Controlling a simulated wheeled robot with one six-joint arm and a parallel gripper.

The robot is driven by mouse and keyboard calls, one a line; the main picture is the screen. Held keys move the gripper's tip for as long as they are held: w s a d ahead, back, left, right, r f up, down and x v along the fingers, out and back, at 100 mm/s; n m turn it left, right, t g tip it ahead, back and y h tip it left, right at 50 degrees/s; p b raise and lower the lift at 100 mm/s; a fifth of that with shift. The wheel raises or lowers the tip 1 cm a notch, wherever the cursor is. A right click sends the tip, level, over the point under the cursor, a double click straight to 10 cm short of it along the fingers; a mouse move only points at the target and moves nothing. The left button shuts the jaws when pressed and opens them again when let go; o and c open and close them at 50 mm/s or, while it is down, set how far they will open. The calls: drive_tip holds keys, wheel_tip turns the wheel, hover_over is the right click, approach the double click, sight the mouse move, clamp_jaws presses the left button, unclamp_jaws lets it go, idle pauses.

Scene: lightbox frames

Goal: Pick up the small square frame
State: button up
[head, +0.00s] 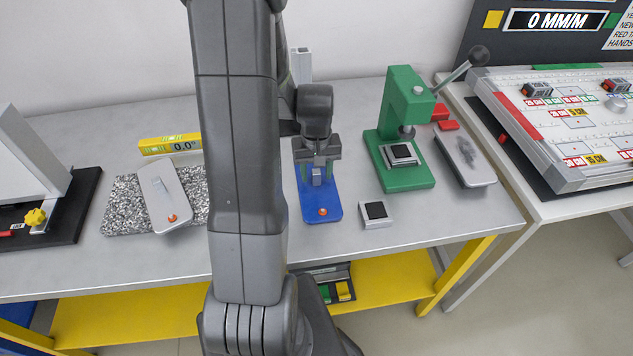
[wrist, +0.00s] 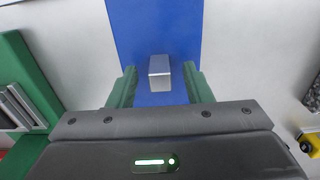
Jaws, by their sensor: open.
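A small square frame (head: 376,214), silver with a dark centre, lies flat on the grey table in front of the green press. A similar square frame (head: 401,154) sits on the base of the green press (head: 408,175). My gripper (head: 317,173) is open above the blue plate (head: 322,206), left of both frames. In the wrist view, its green fingers (wrist: 160,87) stand on either side of a small metal block (wrist: 159,72) on the blue plate, with gaps to both. The frame lying on the table is not seen in the wrist view.
A white plate with an orange knob (head: 163,195) rests on a speckled slab (head: 123,208) at left, near a yellow level (head: 169,144). Another light plate (head: 465,160) lies right of the press. The table front around the loose frame is clear.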

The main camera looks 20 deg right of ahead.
drive_tip(key=shift+f, duration=0.1)
clamp_jaws()
idle(0.3)
